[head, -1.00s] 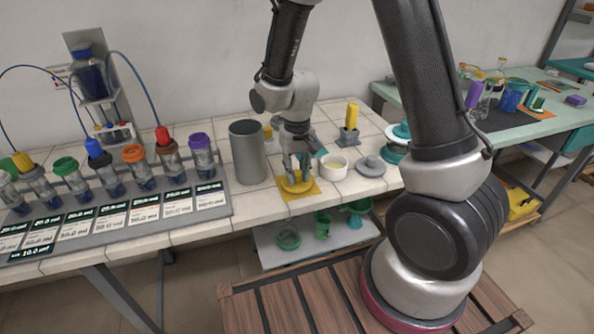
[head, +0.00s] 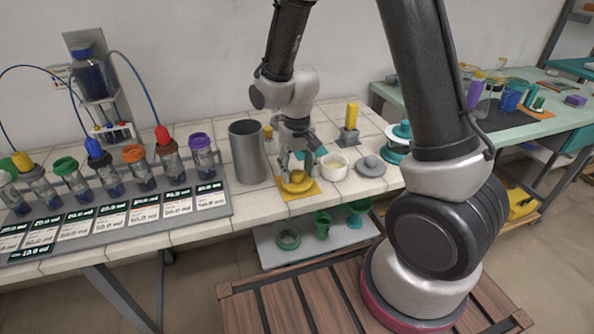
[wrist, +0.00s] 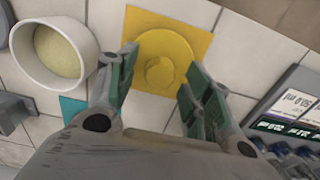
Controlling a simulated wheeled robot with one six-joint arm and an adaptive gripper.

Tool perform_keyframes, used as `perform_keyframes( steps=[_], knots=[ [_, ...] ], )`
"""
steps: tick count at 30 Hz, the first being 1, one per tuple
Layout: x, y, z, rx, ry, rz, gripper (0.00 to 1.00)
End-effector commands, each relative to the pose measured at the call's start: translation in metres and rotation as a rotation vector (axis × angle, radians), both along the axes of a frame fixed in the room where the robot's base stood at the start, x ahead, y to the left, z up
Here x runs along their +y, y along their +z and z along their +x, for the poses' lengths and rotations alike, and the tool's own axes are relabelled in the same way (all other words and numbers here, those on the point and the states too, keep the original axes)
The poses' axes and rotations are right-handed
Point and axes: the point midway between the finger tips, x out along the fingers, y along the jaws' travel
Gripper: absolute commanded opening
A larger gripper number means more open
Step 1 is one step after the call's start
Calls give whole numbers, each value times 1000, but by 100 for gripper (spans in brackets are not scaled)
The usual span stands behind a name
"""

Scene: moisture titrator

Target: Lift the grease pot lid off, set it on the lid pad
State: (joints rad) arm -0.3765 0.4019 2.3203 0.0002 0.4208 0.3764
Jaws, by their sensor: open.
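The yellow lid (head: 297,183), a round disc with a knob, lies flat on the square yellow lid pad (head: 288,194). In the wrist view the lid (wrist: 162,68) sits within the pad (wrist: 192,36). The white grease pot (head: 333,168) stands uncovered just right of the pad, with pale yellow grease inside; in the wrist view the pot (wrist: 56,52) is at upper left. My gripper (head: 298,168) is open and empty above the lid. In the wrist view its fingers (wrist: 159,80) are spread to either side of the lid's knob, clear of it.
A tall grey cylinder (head: 247,152) stands left of the pad. A grey knobbed disc (head: 370,166) lies right of the pot. A yellow-handled tool in a grey stand (head: 350,124) is behind. A rack of colour-capped vials (head: 112,170) fills the left of the bench.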

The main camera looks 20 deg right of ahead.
Motion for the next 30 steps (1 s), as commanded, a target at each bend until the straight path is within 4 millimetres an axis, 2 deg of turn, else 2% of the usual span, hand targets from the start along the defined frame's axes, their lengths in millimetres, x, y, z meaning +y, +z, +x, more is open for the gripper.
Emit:
perform_keyframes(
  steps=[30],
  knots=[
    [0, 41, 1, -3, 0, 1, 51]
  ],
)
